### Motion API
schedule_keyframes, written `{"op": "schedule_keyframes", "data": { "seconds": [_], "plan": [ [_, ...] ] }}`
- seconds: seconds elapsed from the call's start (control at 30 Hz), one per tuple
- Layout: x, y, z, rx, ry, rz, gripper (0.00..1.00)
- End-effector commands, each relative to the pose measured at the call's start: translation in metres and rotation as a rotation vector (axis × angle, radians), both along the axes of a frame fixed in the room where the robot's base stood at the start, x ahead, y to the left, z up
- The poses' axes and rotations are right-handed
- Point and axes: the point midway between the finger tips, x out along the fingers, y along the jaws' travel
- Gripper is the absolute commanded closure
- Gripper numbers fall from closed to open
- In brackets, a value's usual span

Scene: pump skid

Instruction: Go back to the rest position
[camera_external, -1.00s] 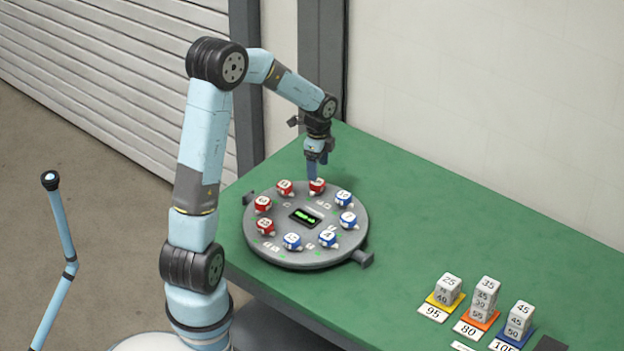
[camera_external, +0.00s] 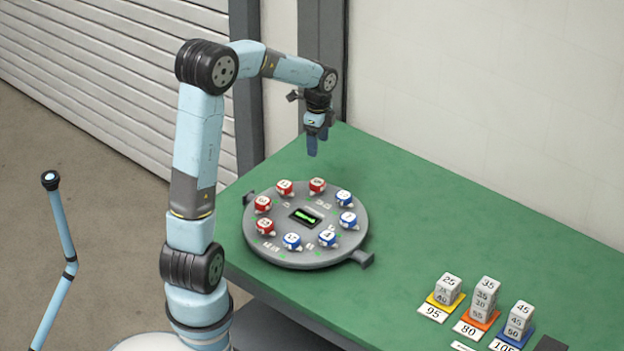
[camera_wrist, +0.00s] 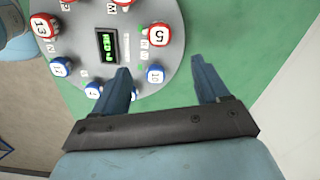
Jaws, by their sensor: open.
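My gripper (camera_external: 312,147) hangs fingers down above the far side of the round grey dial plate (camera_external: 290,258) on the green table. It is apart from the plate. The plate carries a ring of red knobs (camera_external: 317,185) and blue knobs (camera_external: 328,239) around a small green-lit display (camera_external: 305,216).
At the front right of the green table (camera_external: 420,220) stand grey number blocks stacked on a yellow pad (camera_external: 436,302), an orange pad (camera_external: 470,315) and a blue pad, with number cards. A wall (camera_external: 480,90) runs behind the table. The table's middle is clear.

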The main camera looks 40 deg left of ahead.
Motion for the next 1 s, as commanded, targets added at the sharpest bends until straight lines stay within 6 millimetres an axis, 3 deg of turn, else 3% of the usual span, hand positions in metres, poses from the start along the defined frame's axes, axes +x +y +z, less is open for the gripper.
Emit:
{"op": "schedule_keyframes", "data": {
  "seconds": [0.27,0.6,1.0],
  "plan": [
    [-0.038,-0.009,0.037,0.034,-0.066,0.158,0.26],
    [-0.113,-0.021,0.086,0.032,-0.193,0.476,0.26],
    [-0.206,-0.027,0.117,-0.072,-0.335,0.847,0.26]
  ]
}}
